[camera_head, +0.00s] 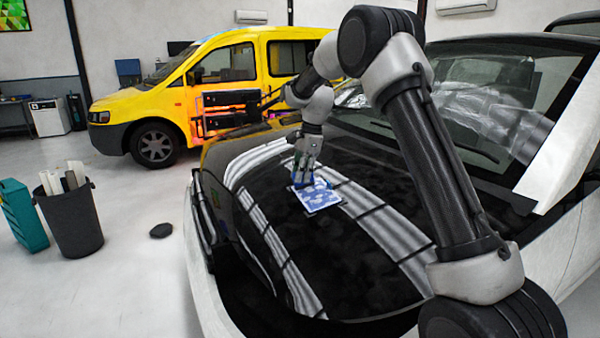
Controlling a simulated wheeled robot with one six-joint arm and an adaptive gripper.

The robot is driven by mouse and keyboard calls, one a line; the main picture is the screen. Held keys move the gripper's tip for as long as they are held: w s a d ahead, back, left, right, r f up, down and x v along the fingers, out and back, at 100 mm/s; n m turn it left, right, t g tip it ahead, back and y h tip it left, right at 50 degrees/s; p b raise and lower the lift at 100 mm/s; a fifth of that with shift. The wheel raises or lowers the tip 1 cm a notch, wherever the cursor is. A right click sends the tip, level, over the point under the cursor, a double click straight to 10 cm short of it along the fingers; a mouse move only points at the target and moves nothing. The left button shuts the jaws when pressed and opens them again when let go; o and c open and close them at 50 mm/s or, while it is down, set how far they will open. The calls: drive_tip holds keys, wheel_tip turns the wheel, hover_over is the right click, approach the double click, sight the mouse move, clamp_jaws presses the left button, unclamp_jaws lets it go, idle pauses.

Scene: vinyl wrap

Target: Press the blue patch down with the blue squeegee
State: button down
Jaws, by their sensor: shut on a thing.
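The blue patch (318,198), with a white pattern on it, lies on the dark, glossy hood (270,215) of the white car. My gripper (308,175) points down at the patch's far edge. It is shut on the blue squeegee (325,183), of which only small blue parts show around the fingers. The squeegee is at the far edge of the patch; I cannot tell whether it touches the surface. The fingers and my wrist hide most of the squeegee.
The car's windshield (490,90) rises to the right behind my arm. A black bin (72,215) with rolls and a teal box (22,215) stand on the floor at left. A yellow van (190,90) is parked behind. The hood around the patch is clear.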

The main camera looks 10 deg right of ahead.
drive_tip(key=shift+s, duration=0.15)
drive_tip(key=shift+s+d+f, duration=0.1)
drive_tip(key=shift+s+f, duration=0.05)
drive_tip(key=shift+s, duration=0.85)
drive_tip(key=shift+s, duration=0.1)
drive_tip(key=shift+s+d, duration=0.15)
drive_tip(key=shift+s, duration=0.8)
drive_tip(key=shift+s, duration=0.1)
drive_tip(key=shift+s+d+f, duration=0.15)
drive_tip(key=shift+s, duration=0.85)
drive_tip(key=shift+s, duration=0.1)
drive_tip(key=shift+s+d, duration=0.15)
drive_tip(key=shift+s, duration=0.85)
